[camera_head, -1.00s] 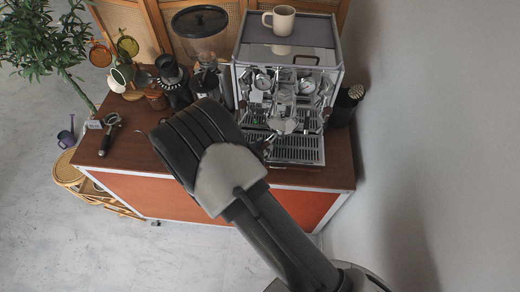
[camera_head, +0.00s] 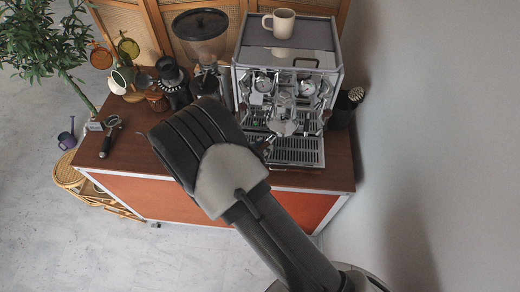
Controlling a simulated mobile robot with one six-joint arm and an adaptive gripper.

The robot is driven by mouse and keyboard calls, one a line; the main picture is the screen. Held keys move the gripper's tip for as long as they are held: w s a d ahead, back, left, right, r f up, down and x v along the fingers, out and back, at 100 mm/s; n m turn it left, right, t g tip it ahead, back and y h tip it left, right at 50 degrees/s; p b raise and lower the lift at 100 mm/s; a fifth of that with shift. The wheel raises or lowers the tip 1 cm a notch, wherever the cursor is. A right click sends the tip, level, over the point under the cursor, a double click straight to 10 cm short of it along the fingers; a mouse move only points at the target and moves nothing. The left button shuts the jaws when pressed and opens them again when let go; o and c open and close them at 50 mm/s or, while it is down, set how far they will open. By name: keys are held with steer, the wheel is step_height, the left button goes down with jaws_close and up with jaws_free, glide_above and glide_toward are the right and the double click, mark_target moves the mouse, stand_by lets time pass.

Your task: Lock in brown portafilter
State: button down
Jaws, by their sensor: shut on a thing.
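The espresso machine (camera_head: 318,62) stands at the back right of the counter, with its chrome group head (camera_head: 284,98) at the front. A rounded metal piece (camera_head: 283,128) shows just below the group head; it looks like the portafilter's basket, but I cannot tell whether it is seated. A dark part runs from it down and left and disappears behind my arm. The brown handle cannot be made out. My gripper is hidden behind my arm's large dark joint, so its fingers and hold do not show.
A dark-handled tool like a portafilter (camera_head: 105,143) lies at the counter's left end. A dark container (camera_head: 345,108) stands between machine and wall. The brown counter (camera_head: 335,170) is bare at front right.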

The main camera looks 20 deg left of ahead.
steer(key=shift+r, duration=0.65)
stand_by(0.5)
steer(key=shift+s+d+n+t+y, duration=0.2)
steer(key=shift+d+n+t+y, duration=0.2)
steer(key=shift+d+n+y, duration=0.25)
steer(key=shift+y, duration=0.25)
steer(key=shift+s+d+n+y, duration=0.15)
steer(key=shift+d+n+y, duration=0.35)
steer(key=shift+d+n, duration=0.15)
steer(key=shift+f, duration=0.1)
steer(key=shift+d+n+y+b, duration=0.6)
steer(key=shift+y, duration=0.3)
